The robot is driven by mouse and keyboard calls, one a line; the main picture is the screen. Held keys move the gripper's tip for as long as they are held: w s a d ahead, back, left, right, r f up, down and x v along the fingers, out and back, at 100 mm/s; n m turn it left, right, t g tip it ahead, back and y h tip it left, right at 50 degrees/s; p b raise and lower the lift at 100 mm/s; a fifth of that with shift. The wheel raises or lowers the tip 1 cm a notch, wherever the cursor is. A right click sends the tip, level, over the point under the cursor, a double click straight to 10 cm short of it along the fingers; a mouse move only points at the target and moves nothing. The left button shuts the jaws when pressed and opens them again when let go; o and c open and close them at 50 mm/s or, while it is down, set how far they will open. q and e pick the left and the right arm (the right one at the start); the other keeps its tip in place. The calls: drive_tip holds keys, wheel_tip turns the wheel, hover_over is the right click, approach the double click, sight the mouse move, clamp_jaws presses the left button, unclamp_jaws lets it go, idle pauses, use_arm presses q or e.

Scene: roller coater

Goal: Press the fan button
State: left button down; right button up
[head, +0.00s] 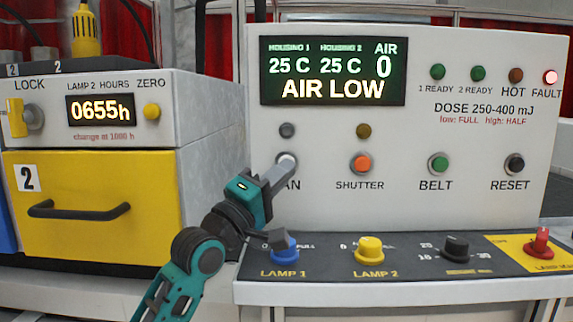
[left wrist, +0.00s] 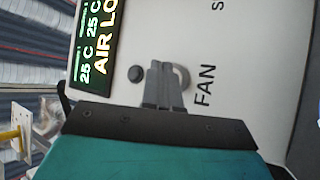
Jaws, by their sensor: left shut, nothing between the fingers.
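The white fan button (head: 286,159) sits on the upright white panel above the partly covered FAN label. My left gripper (head: 290,168) is shut and empty, with its fingertips at the button's lower edge in the head view. In the left wrist view the shut fingers (left wrist: 163,68) cover most of the button, and only part of its grey ring (left wrist: 184,76) shows beside the FAN letters. I cannot tell whether the tips touch the button or how far it is pushed in. The lamp (head: 287,130) above it is dark grey. My right gripper is not in view.
The display (head: 332,71) reads AIR LOW with air 0, and the red FAULT light (head: 550,77) is lit. The orange SHUTTER button (head: 361,163) is to the right. Lamp knobs, including a blue one (head: 284,247), stand on the ledge below. A yellow drawer (head: 100,205) is at left.

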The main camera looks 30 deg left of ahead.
use_arm(q)
drive_tip(key=shift+w+a, duration=0.1)
drive_tip(key=shift+w, duration=0.05)
idle(0.8)
drive_tip(key=shift+w+a, duration=0.15)
drive_tip(key=shift+w, duration=0.05)
drive_tip(key=shift+w+a, duration=0.2)
drive_tip(key=shift+w, duration=0.15)
idle(0.9)
drive_tip(key=shift+s+p, duration=0.1)
drive_tip(key=shift+p, duration=0.25)
drive_tip(key=shift+s+d+p, duration=0.35)
drive_tip(key=shift+s+d, duration=0.1)
drive_tip(key=shift+s, duration=0.15)
